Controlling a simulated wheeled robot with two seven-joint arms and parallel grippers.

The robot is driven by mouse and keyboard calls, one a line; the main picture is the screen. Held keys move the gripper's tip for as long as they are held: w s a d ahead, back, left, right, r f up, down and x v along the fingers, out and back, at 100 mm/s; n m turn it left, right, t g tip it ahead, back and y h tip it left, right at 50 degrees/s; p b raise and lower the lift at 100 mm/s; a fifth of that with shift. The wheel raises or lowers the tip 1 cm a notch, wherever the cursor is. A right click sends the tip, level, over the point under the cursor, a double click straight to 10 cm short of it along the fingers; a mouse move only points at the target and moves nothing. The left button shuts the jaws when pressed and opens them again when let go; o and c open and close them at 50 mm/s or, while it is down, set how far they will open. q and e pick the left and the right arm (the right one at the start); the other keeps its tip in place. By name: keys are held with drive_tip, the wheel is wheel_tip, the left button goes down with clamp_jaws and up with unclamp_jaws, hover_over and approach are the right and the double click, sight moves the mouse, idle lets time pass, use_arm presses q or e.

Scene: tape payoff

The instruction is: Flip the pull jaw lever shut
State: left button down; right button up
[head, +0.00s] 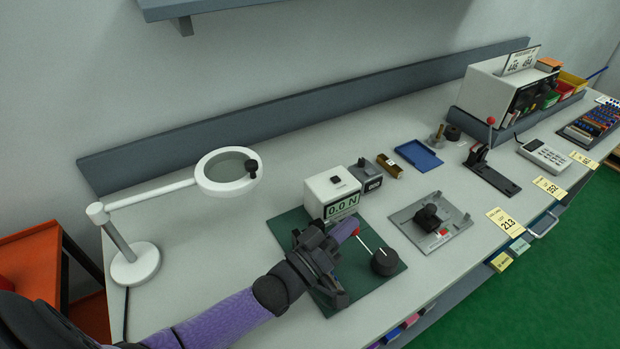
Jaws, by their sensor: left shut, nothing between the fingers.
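A thin lever with a red ball end (357,231) slants down to a round black knob (384,262) on the dark green mat (285,229). My left gripper (344,231) is shut and empty, with its fingertips at or right beside the red ball; I cannot tell whether they touch. The gripper and forearm cover the middle and front of the mat and whatever jaw parts are there. A white force gauge (325,192) on the mat's back edge reads 0.0 N. My right gripper is not in view.
A grey tray with a black part (428,216) lies right of the mat. A second red-balled lever (491,121) stands upright on a black base further right. A magnifier lamp (229,170) stands at left. The bench between lamp and mat is clear.

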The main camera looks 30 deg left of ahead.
use_arm(q)
drive_tip(key=v, duration=1)
drive_tip(key=shift+w, duration=0.1)
